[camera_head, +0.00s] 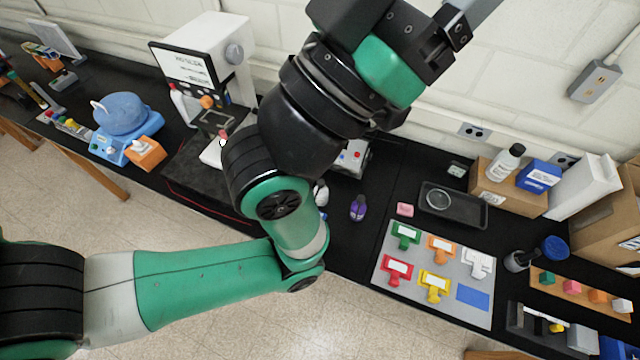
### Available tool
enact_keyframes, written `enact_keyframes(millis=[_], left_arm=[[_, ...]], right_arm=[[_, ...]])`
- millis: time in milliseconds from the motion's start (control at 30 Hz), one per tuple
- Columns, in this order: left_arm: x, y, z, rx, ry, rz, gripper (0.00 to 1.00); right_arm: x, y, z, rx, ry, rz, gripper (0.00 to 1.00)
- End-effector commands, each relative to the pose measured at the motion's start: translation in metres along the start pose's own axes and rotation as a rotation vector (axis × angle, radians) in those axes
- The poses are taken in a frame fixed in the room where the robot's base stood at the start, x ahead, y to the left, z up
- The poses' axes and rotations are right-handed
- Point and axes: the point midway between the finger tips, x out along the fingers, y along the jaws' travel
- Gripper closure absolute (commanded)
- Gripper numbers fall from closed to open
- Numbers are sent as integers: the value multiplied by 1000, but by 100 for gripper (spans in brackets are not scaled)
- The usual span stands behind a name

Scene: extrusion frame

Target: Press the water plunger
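A white machine (205,65) with a printed front panel, an orange knob and a grey round side knob stands at the back of the black bench, left of my raised arm. I cannot tell for certain which part of it, if any, is the water plunger. My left arm comes in from the lower left, bends at the elbow in mid-picture and rises to the top, hiding the bench behind it. The end of my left arm runs out of the top edge, and its fingertips do not show. My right gripper is not in view.
A blue round device (122,115) sits on the bench at left. A grey board (385,275) with colored tags lies at right. A small purple bottle (358,208) stands near the elbow. A black tray (452,205) and a cardboard box (510,198) are at the back right.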

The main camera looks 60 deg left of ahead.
Motion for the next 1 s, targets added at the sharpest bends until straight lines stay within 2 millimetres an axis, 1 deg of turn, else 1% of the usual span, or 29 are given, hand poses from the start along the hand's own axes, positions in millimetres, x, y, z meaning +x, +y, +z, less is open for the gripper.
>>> enact_keyframes(millis=[33, 167, 200, 267, 300, 333, 367, 1000], left_arm=[[0, 0, 0, 0, 0, 0, 44], [0, 0, 0, 0, 0, 0, 67], [0, 0, 0, 0, 0, 0, 75], [0, 0, 0, 0, 0, 0, 85], [0, 0, 0, 0, 0, 0, 93], [0, 0, 0, 0, 0, 0, 98], [0, 0, 0, 0, 0, 0, 100], [0, 0, 0, 0, 0, 0, 100]], right_arm=[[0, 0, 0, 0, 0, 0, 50], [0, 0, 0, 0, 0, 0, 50], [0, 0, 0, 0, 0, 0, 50], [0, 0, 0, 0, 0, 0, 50], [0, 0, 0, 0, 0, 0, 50], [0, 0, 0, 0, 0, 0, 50], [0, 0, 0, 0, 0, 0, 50], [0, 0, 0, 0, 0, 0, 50]])
